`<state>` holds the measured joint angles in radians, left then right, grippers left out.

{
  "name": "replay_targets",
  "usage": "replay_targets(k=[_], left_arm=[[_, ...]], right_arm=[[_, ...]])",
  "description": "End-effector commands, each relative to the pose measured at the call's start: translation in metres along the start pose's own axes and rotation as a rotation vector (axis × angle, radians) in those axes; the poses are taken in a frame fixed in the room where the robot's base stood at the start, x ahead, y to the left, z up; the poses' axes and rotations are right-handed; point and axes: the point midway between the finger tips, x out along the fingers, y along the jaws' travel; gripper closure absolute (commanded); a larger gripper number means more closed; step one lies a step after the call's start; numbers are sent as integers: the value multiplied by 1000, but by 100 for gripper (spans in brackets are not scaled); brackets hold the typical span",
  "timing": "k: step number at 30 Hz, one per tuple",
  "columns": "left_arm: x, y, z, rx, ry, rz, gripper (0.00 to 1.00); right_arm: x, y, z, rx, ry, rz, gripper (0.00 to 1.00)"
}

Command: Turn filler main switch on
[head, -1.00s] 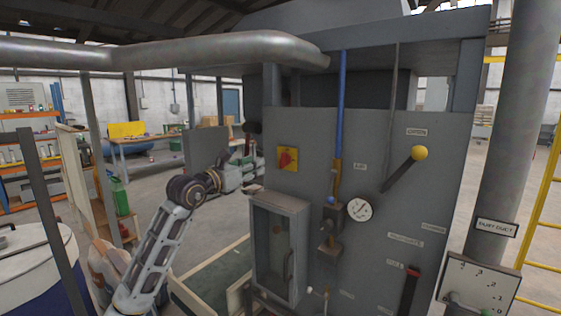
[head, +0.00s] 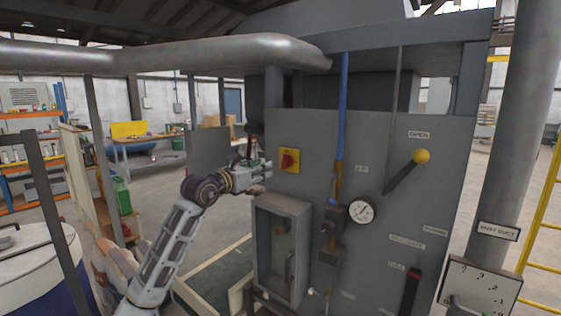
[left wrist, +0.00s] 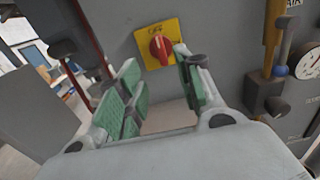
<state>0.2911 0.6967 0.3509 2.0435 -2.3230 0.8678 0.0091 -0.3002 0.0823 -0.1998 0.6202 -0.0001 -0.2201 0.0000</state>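The main switch is a red rotary knob on a yellow plate (head: 290,160) on the grey filler panel. In the left wrist view the red knob (left wrist: 159,47) stands upright beneath lettering at the top of the plate that looks like "OFF". My left gripper (head: 266,168) is just left of and slightly below the switch in the head view. In the left wrist view its green-padded fingers (left wrist: 160,85) are spread apart and empty, with the switch beyond their tips, apart from them. My right gripper is not in view.
Right of the switch are a blue pipe (head: 342,105), a gauge (head: 361,212) and a yellow-knobbed lever (head: 421,156). A glass-fronted cabinet (head: 280,250) protrudes below the switch. The panel around the plate is bare.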

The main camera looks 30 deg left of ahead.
Motion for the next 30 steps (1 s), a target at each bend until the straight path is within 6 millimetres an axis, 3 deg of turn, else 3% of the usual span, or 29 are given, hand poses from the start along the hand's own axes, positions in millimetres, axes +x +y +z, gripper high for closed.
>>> replay_targets(k=[21, 30], left_arm=[[79, 0, 3, -2, -1, 0, 64], [103, 0, 2, -2, -2, 0, 64]], right_arm=[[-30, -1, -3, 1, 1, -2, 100], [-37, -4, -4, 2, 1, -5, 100]])
